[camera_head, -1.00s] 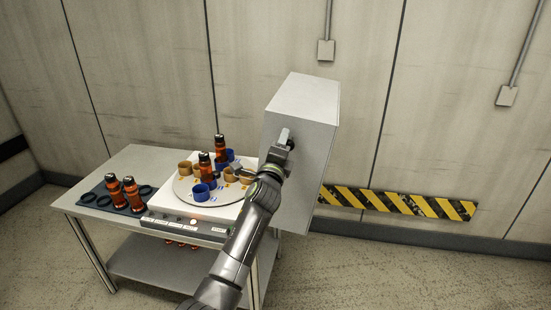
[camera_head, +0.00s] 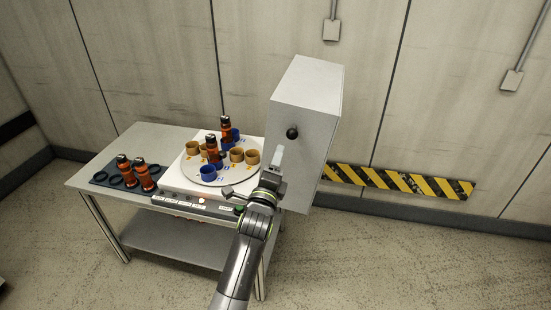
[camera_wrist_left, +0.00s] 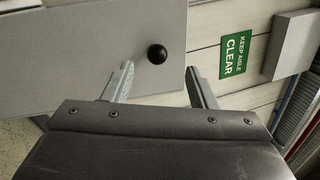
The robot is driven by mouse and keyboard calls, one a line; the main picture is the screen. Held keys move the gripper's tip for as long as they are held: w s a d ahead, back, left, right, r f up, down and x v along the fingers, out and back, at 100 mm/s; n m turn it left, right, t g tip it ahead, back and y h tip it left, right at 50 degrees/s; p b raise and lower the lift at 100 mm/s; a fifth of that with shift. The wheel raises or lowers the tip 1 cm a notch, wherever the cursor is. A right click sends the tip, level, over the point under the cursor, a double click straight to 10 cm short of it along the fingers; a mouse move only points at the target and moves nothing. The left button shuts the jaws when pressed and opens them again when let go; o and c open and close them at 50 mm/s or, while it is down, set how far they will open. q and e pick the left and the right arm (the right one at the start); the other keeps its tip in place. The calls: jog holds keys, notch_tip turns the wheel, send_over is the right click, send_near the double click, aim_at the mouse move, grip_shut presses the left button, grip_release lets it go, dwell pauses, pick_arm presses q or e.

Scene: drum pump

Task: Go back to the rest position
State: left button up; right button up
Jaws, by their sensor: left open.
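My left gripper (camera_head: 258,172) is open and empty, in front of the right end of the table. In the left wrist view its two fingers (camera_wrist_left: 159,72) stand apart with nothing between them. A black round knob (camera_head: 292,132) sits on the face of a tall grey box (camera_head: 305,95). The knob also shows in the left wrist view (camera_wrist_left: 157,54), beyond the fingertips and apart from them. A round turntable (camera_head: 205,172) with blue and tan cups and orange-brown bottles stands on the table, left of my gripper. My right gripper is in neither view.
The grey table (camera_head: 125,150) carries a dark tray (camera_head: 101,179) with two bottles and ring holders at its left. A green sign (camera_wrist_left: 237,54) hangs on the wall. The floor at right is clear.

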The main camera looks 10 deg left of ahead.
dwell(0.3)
pick_arm(q)
jog(key=s+a+f+n+g+b, duration=0.1)
jog(key=s+a+f+n+g, duration=0.15)
jog(key=f, duration=0.85)
jog(key=s+a+f+n+g+y+b, duration=0.1)
jog(key=s+a+f+n+g, duration=0.2)
jog(key=f, duration=0.8)
jog(key=s+a+f+n+g+b, duration=0.15)
jog(key=s+f, duration=0.25)
jog(key=f, duration=0.7)
jog(key=s+a+f+n+g+b, duration=0.1)
jog(key=s+a+f+n+g, duration=0.1)
jog(key=s+f, duration=0.4)
jog(key=s+a+f+n+g, duration=0.1)
jog(key=s+f+n, duration=0.25)
jog(key=f, duration=0.35)
jog(key=s+a+f+n+g+b, duration=0.1)
jog(key=s+a+f+n+g, duration=0.2)
jog(key=s+f, duration=0.4)
jog(key=s+a+f+n+g+y+b, duration=0.1)
jog(key=s+a+f+n+g, duration=0.2)
jog(key=s, duration=1.7)
jog(key=s+a+f+n+g+b, duration=0.2)
jog(key=s+a+f+n+g, duration=0.1)
jog(key=s+f, duration=0.8)
jog(key=s+a+n, duration=0.1)
jog(key=s, duration=0.1)
jog(key=shift+s+a+y, duration=0.35)
jog(key=shift+s+y, duration=0.05)
